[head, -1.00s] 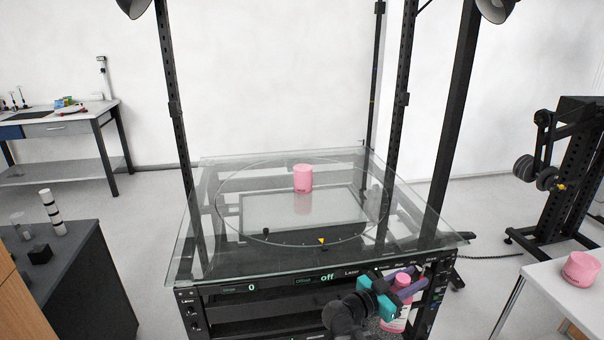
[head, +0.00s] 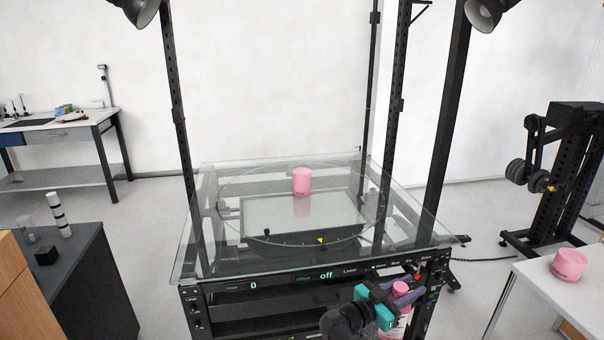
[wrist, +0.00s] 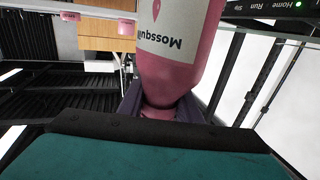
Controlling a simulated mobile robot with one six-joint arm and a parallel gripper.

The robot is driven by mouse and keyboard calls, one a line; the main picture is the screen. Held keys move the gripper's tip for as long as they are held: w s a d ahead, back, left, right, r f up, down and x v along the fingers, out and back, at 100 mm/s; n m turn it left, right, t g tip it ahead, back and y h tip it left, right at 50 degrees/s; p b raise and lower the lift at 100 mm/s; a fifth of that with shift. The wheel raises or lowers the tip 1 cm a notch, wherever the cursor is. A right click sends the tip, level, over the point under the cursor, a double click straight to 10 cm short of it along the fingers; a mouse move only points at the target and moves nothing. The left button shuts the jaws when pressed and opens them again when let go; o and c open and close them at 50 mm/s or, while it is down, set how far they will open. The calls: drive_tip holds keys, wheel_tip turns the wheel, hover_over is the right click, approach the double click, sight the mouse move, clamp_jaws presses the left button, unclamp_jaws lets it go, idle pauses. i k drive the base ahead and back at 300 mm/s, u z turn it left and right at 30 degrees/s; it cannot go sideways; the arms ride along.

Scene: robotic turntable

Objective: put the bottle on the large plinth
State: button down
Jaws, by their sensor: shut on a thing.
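My gripper (head: 394,293) is shut on the pink-capped bottle (head: 395,327) at the front right of the turntable stand. The bottle is upright, below the glass top's level and in front of the stand. In the wrist view the bottle (wrist: 183,48) appears upside down, with dark lettering on a pale label and the fingers around its pink neck. A pink cylinder (head: 301,183) stands on the glass turntable, near its middle. Another pink cylinder (head: 569,265) stands on a white table at the right. I cannot tell which thing is the large plinth.
The glass top (head: 205,235) is mostly bare around the cylinder. Dark uprights rise around it. Open floor lies between counter and stand.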

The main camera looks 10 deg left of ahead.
sight(302, 171)
drive_tip(key=z, duration=0.45)
drive_tip(key=i, duration=0.7)
drive_tip(key=u, duration=1.5)
